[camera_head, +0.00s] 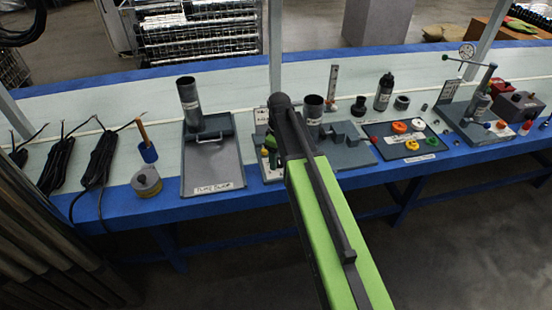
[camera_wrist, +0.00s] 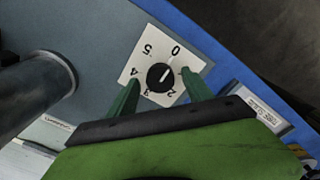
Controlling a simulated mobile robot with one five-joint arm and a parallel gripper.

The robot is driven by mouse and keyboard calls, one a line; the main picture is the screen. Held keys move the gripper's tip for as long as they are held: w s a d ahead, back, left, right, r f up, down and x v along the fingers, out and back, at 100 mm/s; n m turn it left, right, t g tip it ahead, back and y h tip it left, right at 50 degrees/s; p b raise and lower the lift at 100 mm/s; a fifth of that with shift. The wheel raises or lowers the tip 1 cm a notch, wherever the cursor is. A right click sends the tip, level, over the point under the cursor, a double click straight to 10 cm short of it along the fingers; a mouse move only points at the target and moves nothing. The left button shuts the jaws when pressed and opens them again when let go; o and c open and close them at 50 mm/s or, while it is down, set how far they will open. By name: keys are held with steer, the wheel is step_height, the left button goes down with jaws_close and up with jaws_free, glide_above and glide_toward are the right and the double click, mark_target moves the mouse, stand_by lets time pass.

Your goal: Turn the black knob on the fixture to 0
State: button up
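The black knob (camera_wrist: 158,77) sits at the centre of a white dial plate (camera_wrist: 151,54) with printed numbers in the wrist view. Its short white mark points to the upper right, seemingly between the 0 and the place hidden behind my right finger. The 0 is at the upper right of the plate. My gripper (camera_wrist: 160,79) is open, with one green finger on each side of the knob; I cannot tell whether they touch it. In the head view my gripper (camera_head: 271,151) is over the fixture, and my arm hides the knob.
Left of the gripper is a grey tray (camera_head: 212,165) with a dark tube (camera_head: 190,104). In the wrist view a dark cylinder (camera_wrist: 38,84) stands close on the left. The table's blue front edge is near.

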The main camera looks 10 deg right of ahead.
mark_target(278, 160)
steer(key=shift+r, duration=0.1)
step_height(278, 160, up, 17)
steer(key=p, duration=1.7)
steer(key=shift+r, duration=0.1)
steer(key=s+a+m, duration=0.1)
steer(key=s+m, duration=0.8)
steer(key=s, duration=0.5)
steer(key=shift+s, duration=0.35)
steer(key=shift+a, duration=0.1)
